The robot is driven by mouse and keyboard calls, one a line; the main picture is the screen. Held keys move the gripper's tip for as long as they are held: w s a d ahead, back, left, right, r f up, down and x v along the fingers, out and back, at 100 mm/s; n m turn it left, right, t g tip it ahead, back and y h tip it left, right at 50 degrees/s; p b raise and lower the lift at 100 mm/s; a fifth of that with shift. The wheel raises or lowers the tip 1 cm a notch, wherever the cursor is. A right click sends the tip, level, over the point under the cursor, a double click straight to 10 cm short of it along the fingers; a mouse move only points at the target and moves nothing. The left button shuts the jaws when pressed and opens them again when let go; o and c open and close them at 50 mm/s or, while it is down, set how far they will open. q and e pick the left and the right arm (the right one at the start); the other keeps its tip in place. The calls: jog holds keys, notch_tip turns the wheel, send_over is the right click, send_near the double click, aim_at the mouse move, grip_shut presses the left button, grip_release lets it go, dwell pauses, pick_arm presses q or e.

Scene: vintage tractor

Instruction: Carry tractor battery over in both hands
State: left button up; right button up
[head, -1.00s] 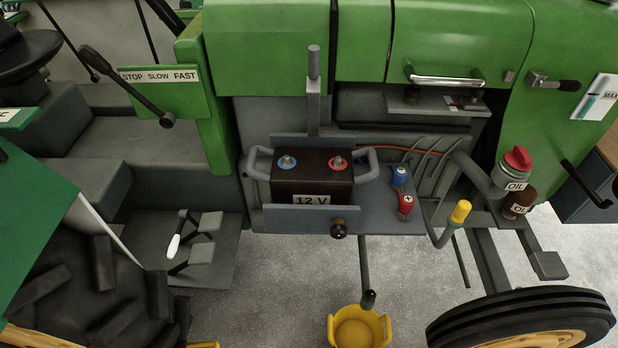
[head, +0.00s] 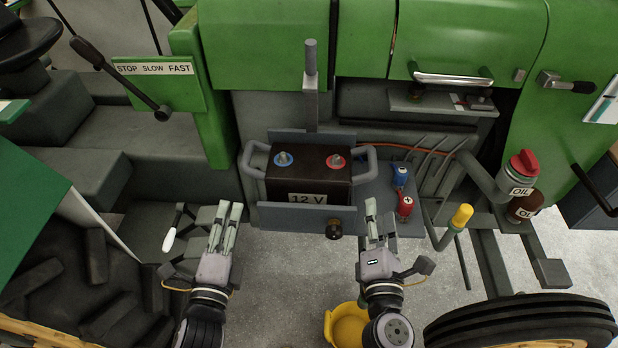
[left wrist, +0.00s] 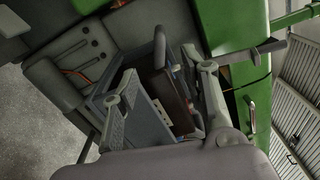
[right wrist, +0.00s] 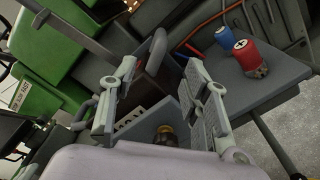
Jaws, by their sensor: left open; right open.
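The battery (head: 300,180) is a dark box labelled 12 V, with a blue-ringed and a red-ringed terminal on top and a grey loop handle on each side. It sits upright in a grey tray (head: 290,217) on the tractor's side. My left gripper (head: 228,218) is open and empty, in front of and below the left handle (head: 251,160). My right gripper (head: 378,218) is open and empty, in front of and below the right handle (head: 366,165). The battery also shows between the fingers in the left wrist view (left wrist: 172,98). Neither gripper touches a handle.
A blue and a red terminal clamp (head: 405,205) lie on the shelf right of the battery. A knob (head: 334,230) sits on the tray front, and an upright bar (head: 311,90) stands behind the battery. A yellow bucket (head: 349,326) is on the floor below.

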aim_at(245, 164)
pick_arm(q)
jog(key=w, duration=0.5)
jog(key=w+d, duration=0.1)
jog(key=w, duration=1.1)
jog(key=shift+w+d, duration=0.2)
jog(key=shift+d, duration=0.15)
pick_arm(e)
jog(key=w, duration=0.5)
jog(key=w+d, duration=0.1)
jog(key=w, duration=1.1)
jog(key=shift+w+d, duration=0.2)
jog(key=shift+d, duration=0.15)
pick_arm(q)
jog(key=shift+c, duration=0.2)
pick_arm(e)
jog(key=shift+c, duration=0.4)
pick_arm(q)
grip_shut()
pick_arm(e)
grip_shut()
pick_arm(q)
jog(key=shift+w+r, duration=0.15)
jog(key=shift+r, duration=0.15)
pick_arm(e)
jog(key=shift+w+r, duration=0.15)
jog(key=shift+r, duration=0.15)
